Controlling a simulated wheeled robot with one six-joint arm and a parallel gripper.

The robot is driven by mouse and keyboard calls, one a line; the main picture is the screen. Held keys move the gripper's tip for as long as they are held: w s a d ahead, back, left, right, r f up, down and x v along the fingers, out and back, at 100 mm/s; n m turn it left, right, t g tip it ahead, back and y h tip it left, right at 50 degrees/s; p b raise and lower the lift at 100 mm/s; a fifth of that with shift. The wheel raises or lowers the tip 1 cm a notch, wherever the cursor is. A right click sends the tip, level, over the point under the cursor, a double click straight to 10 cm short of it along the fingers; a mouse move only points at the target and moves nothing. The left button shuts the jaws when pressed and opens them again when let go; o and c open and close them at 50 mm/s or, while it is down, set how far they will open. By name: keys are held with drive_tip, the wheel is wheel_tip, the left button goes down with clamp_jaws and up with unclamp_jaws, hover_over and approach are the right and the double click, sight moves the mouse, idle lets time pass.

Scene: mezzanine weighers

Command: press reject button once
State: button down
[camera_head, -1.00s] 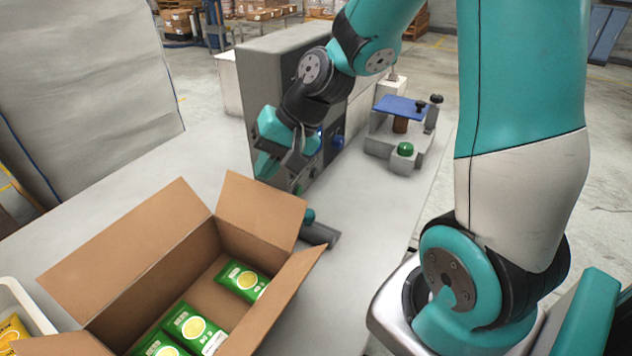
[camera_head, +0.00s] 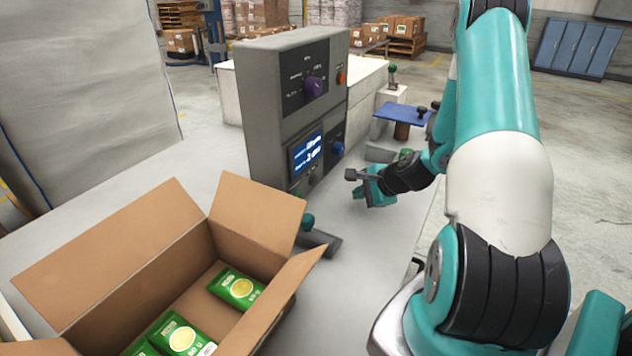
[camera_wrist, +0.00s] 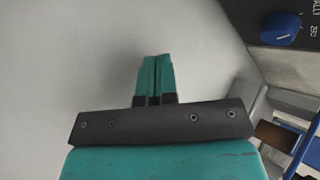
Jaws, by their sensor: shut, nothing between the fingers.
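The grey control cabinet (camera_head: 265,110) stands on the light table, its panel facing right. It carries a purple knob (camera_head: 316,86), a small orange-red button (camera_head: 341,78), a lit display (camera_head: 307,151) and a blue knob (camera_head: 338,149). A green button (camera_head: 405,154) is partly hidden behind my arm. No label naming the reject button is readable. My gripper (camera_head: 368,198) is shut and empty, to the right of the cabinet and apart from it. In the wrist view its closed fingertips (camera_wrist: 157,62) are over pale bare surface, with the blue knob (camera_wrist: 282,29) at upper right.
An open cardboard box (camera_head: 120,240) with green packets (camera_head: 236,287) stands at front left. A dark fixture with a green knob (camera_head: 307,222) lies between box and cabinet. A blue plate (camera_head: 403,114) on a stand and a green-topped lever (camera_head: 392,70) are behind my gripper.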

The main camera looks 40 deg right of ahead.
drive_tip(key=shift+w+a+p, duration=0.2)
drive_tip(key=shift+w+a, duration=0.3)
drive_tip(key=shift+w, duration=0.9)
drive_tip(key=shift+w+a+p, duration=0.2)
drive_tip(key=shift+w+a, duration=0.3)
drive_tip(key=shift+w, duration=0.9)
drive_tip(key=shift+w+a+p, duration=0.2)
drive_tip(key=shift+w+a, duration=0.3)
drive_tip(key=shift+w, duration=0.9)
drive_tip(key=shift+w, duration=0.1)
drive_tip(key=shift+w+a, duration=0.15)
drive_tip(key=shift+w, duration=0.15)
drive_tip(key=shift+w+a, duration=0.15)
drive_tip(key=shift+w, duration=0.2)
drive_tip(key=shift+s+d, duration=0.3)
drive_tip(key=shift+s, duration=0.5)
drive_tip(key=shift+s+d, duration=0.25)
drive_tip(key=shift+s, duration=0.55)
drive_tip(key=shift+s+d, duration=0.3)
drive_tip(key=shift+s, duration=0.45)
drive_tip(key=shift+s+d, duration=0.25)
drive_tip(key=shift+s, duration=0.55)
